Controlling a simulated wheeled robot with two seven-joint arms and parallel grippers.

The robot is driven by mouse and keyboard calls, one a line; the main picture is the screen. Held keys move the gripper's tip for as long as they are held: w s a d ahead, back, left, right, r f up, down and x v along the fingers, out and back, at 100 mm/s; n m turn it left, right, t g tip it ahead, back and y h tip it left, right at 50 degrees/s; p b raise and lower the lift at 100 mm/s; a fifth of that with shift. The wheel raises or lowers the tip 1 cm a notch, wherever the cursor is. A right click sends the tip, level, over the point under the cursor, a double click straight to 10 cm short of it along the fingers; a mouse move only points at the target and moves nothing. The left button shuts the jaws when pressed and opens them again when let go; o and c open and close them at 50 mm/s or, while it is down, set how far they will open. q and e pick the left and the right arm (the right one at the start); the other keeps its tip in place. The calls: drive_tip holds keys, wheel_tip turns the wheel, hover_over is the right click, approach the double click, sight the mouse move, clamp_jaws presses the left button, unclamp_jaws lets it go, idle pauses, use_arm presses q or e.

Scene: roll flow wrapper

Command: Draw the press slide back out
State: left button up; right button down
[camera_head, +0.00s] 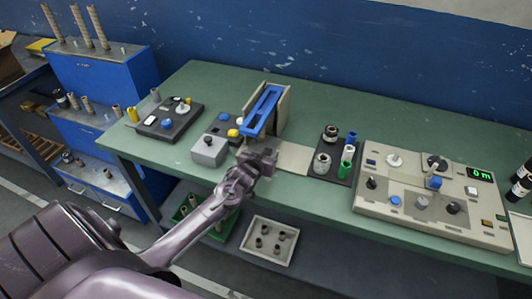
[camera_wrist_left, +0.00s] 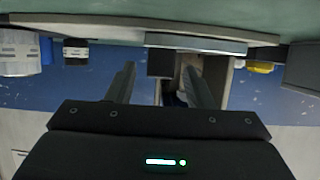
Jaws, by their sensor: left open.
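The press is a pale upright frame (camera_head: 284,108) on the green bench, with a long blue slotted piece (camera_head: 266,104) tilted along its top; this piece looks like the slide, but I cannot be sure. My left gripper (camera_head: 262,155) is just in front of the press, near the blue piece's near end. In the left wrist view, which looks upside down, the two fingers (camera_wrist_left: 160,80) stand apart with nothing held between them. The pale housing with a dark opening (camera_wrist_left: 174,92) lies beyond the fingers. My right gripper is not in view.
A grey box (camera_head: 209,150) and a dark panel with knobs (camera_head: 170,120) stand left of the press. A dark tray of rollers (camera_head: 336,152) and a large control console (camera_head: 430,200) stand to the right. A blue wall (camera_head: 330,50) rises behind the bench.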

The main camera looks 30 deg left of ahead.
use_arm(q)
drive_tip(key=shift+w+f, duration=0.1)
drive_tip(key=shift+w, duration=0.1)
clamp_jaws()
drive_tip(key=w+d, duration=0.1)
drive_tip(key=d, duration=0.3)
drive_tip(key=w+d, duration=0.1)
drive_tip(key=d, duration=0.3)
drive_tip(key=w+d, duration=0.1)
drive_tip(key=d, duration=0.3)
drive_tip(key=shift+d, duration=0.25)
unclamp_jaws()
drive_tip(key=shift+d, duration=0.15)
